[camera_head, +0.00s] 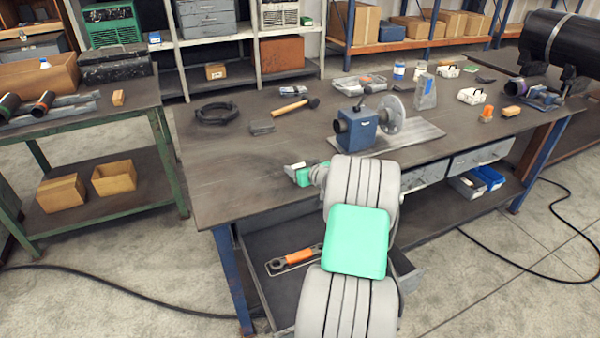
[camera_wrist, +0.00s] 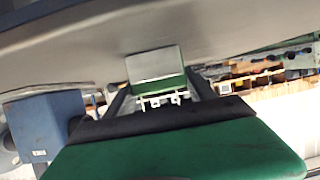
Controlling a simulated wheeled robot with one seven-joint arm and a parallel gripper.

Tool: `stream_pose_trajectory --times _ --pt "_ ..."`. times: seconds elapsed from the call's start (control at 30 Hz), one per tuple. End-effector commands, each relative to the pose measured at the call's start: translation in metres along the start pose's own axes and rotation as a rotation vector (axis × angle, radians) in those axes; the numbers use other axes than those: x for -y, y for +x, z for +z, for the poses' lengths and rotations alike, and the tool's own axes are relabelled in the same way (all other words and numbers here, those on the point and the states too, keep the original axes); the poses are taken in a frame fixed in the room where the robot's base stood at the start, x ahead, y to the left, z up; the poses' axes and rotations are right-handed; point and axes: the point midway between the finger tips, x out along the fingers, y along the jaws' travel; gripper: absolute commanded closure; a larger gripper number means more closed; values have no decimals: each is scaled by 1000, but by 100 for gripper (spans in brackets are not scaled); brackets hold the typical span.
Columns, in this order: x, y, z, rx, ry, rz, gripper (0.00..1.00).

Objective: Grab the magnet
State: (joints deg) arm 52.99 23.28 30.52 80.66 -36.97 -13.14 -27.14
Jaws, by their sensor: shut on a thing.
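My gripper (camera_head: 300,173) is low over the front left part of the workbench, near its front edge, in the head view. In the wrist view my gripper (camera_wrist: 160,88) is shut on a small block with a pale silvery face and a green lower side, which I take to be the magnet (camera_wrist: 154,64). The block sits between the fingertips. In the head view the arm and gripper hide most of it. I cannot tell whether it touches the bench top.
A blue machine (camera_head: 355,130) with a flanged pipe stands right of my gripper. A hammer (camera_head: 295,107) and a black ring (camera_head: 216,113) lie behind. An open drawer (camera_head: 283,300) below holds an orange-handled tool (camera_head: 298,256).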

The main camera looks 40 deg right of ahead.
Motion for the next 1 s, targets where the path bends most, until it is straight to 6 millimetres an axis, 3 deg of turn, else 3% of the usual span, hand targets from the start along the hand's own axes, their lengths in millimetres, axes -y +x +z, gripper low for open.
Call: stream_pose_trajectory --times 0.57,0.87,1.0 --pt "0 0 0 0 0 0 100" --pt "-1 -1 -5 -4 -2 1 100" --pt "-1 -7 -19 -7 -5 1 100"
